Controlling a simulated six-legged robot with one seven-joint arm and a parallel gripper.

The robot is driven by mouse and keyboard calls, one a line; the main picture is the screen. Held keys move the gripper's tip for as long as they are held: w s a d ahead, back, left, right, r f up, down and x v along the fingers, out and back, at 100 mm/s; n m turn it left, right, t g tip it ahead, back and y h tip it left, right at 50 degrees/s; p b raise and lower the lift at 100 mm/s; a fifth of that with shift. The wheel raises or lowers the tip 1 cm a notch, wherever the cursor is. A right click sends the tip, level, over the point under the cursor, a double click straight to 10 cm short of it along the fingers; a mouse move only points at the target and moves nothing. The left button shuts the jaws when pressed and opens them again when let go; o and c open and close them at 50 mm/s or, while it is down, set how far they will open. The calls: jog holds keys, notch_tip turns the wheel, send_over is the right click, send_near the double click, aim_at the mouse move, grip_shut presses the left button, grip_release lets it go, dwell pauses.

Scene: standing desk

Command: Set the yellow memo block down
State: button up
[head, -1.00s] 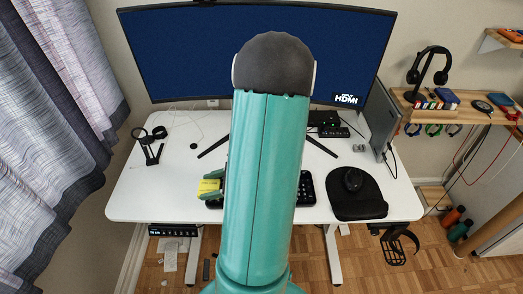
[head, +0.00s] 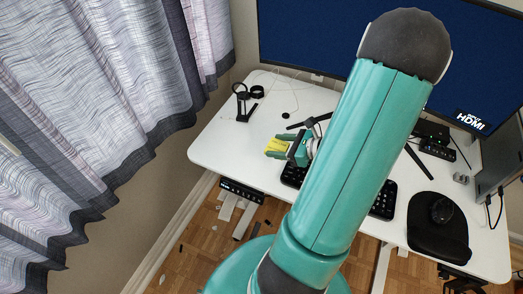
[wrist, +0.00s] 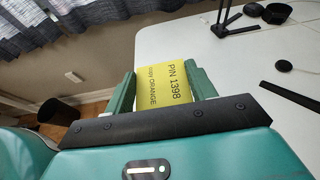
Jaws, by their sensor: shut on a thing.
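The yellow memo block (head: 277,146) is between the green fingers of my gripper (head: 284,150), over the left part of the white desk (head: 232,150). In the wrist view the block (wrist: 166,84) shows printed text, "PIN 1398" and "ORANGE", and a finger lies along each side of it. My gripper (wrist: 165,92) is shut on it. I cannot tell whether the block touches the desk top. My arm hides part of the desk's middle.
A black keyboard (head: 294,175) lies right of the gripper, partly behind my arm. A black stand (head: 243,103) is at the back left. A mouse (head: 443,211) rests on a black pad (head: 425,232) at the right. The desk's left front area is clear.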

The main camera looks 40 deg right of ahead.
send_over(257, 157)
jog(key=f, duration=0.7)
jog(key=shift+s+a, duration=0.1)
jog(key=shift+s, duration=0.3)
jog(key=shift+w+f, duration=0.4)
jog(key=shift+f, duration=1.6)
jog(key=o, duration=1)
jog(key=shift+s, duration=0.1)
